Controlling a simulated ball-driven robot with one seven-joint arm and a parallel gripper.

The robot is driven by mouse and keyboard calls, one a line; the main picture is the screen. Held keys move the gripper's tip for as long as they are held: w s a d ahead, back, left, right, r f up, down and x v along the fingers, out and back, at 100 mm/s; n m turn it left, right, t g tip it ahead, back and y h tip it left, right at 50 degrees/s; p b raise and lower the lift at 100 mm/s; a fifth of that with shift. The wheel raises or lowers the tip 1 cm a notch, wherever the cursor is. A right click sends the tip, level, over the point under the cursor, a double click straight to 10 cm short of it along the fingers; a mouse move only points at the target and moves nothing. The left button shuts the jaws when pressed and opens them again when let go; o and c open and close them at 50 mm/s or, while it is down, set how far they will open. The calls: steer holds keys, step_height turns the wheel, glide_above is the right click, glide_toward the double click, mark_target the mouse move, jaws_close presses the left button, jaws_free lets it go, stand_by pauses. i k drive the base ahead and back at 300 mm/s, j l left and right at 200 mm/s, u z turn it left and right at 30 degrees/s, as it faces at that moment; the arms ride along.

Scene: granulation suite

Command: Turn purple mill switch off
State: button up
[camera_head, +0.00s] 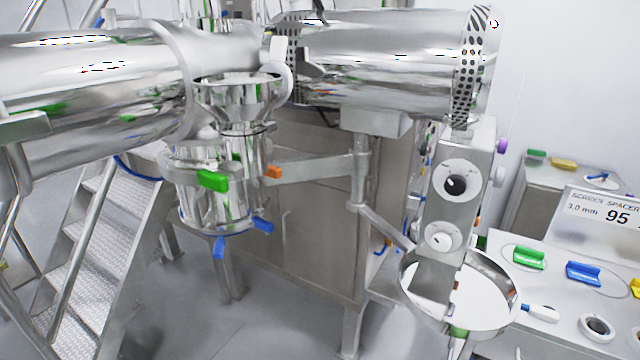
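A purple knob (502,145) sticks out from the right side of an upright metal control box (475,215) right of the picture's middle. I cannot make out my gripper in this view.
Large shiny cylinders fill the upper left and top middle (390,65). A metal funnel (240,95) with green, orange and blue handles hangs below. A round bowl (488,325) stands below the box. A bench (545,310) with coloured parts is at right; metal stairs (95,230) are at left.

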mark_target(501, 145)
steer(key=k+l+z, duration=0.1)
steer(key=k+l, duration=0.25)
steer(key=k+l+z, duration=0.1)
steer(key=k+l, duration=0.2)
steer(key=l, duration=0.2)
steer(key=i+l+z, duration=0.15)
steer(key=i, duration=0.35)
steer(key=i+l+z, duration=0.2)
steer(key=i, duration=0.3)
